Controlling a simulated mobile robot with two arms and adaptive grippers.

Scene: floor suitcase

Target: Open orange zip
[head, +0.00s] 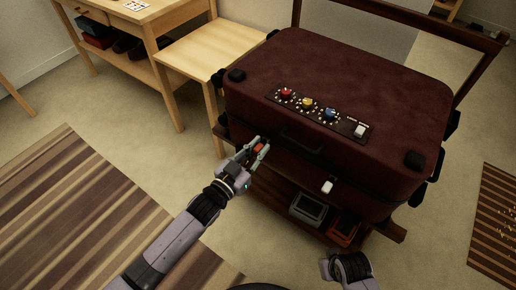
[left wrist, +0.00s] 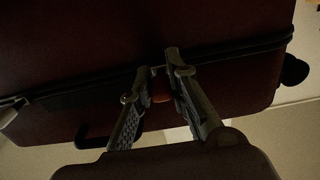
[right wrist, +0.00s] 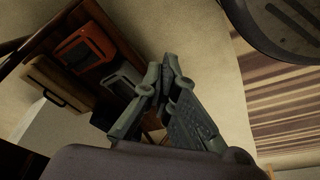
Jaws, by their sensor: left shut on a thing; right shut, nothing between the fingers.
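The dark red suitcase (head: 390,95) lies flat on a dark wooden stand, its lid closed. My left gripper (head: 257,150) is at its front side, near the left end, shut on the orange zip pull (head: 259,147). In the left wrist view the red-orange pull (left wrist: 161,92) shows between the fingers (left wrist: 158,82), close to the dark seam (left wrist: 90,82). A white zip pull (head: 327,187) hangs on the front, farther right. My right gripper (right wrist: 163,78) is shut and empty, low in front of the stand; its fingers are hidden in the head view.
The lid carries a panel with red, yellow and blue knobs (head: 307,104) and a white switch. A grey box (head: 308,209) and an orange box (head: 344,231) sit under the suitcase. A wooden table (head: 210,48) stands at left. Floor in front is open, with striped rugs (head: 75,215).

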